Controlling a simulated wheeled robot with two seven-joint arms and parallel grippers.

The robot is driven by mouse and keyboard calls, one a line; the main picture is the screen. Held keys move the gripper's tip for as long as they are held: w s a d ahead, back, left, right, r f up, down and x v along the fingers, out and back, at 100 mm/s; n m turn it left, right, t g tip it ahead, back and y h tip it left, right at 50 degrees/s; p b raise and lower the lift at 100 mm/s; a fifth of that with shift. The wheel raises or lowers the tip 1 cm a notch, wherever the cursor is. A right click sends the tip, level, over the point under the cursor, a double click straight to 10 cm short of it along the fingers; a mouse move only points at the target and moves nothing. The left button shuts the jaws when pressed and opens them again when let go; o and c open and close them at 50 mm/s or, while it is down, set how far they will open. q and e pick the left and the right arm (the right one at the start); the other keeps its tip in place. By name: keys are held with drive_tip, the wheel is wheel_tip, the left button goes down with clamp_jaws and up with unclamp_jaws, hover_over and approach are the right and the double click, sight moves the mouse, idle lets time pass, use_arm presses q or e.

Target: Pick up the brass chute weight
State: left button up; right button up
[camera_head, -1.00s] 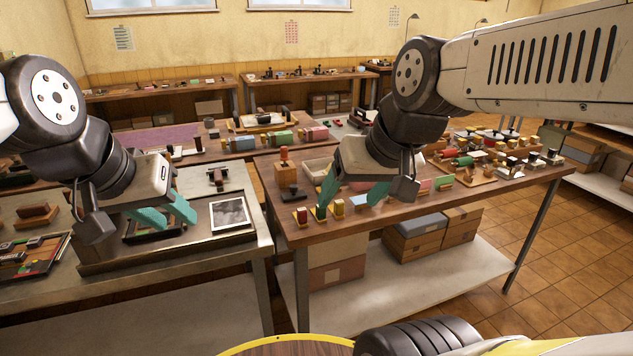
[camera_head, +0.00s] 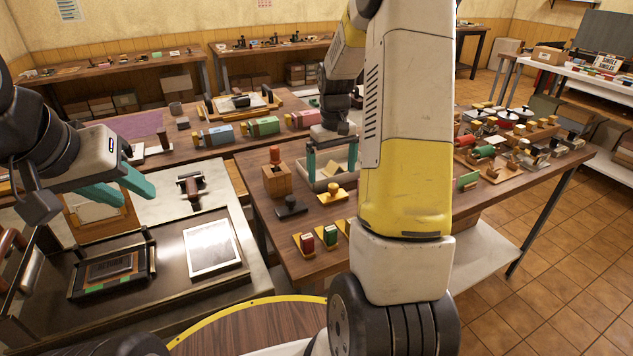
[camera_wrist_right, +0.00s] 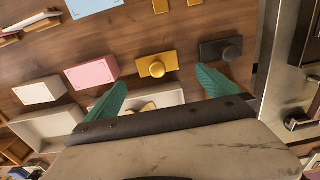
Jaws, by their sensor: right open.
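The brass chute weight (camera_head: 332,193) looks like a flat yellow block with a round knob, lying on the wooden table. In the right wrist view the weight (camera_wrist_right: 157,67) lies just beyond and between my fingertips, apart from them. My right gripper (camera_head: 331,170) points down, open and empty, near the weight; its teal fingers also show in the right wrist view (camera_wrist_right: 163,80). A dark weight of the same shape (camera_head: 291,208) lies beside the brass one. My left gripper (camera_head: 134,193) is open and empty above the metal bench on the left.
A wooden block with a red-topped stamp (camera_head: 277,178) stands behind the dark weight. A pale open tray (camera_wrist_right: 50,132) and a pink block (camera_wrist_right: 90,72) are close to my right gripper. Red and green stamps (camera_head: 329,236) stand at the table's front edge. My right arm hides part of the table.

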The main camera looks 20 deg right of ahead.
sight(333, 185)
drive_tip(key=f, duration=0.7)
drive_tip(key=shift+s+d+f, duration=0.1)
drive_tip(key=shift+d+f, duration=0.15)
drive_tip(key=shift+f, duration=0.05)
drive_tip(key=shift+r, duration=0.1)
drive_tip(key=c, duration=2)
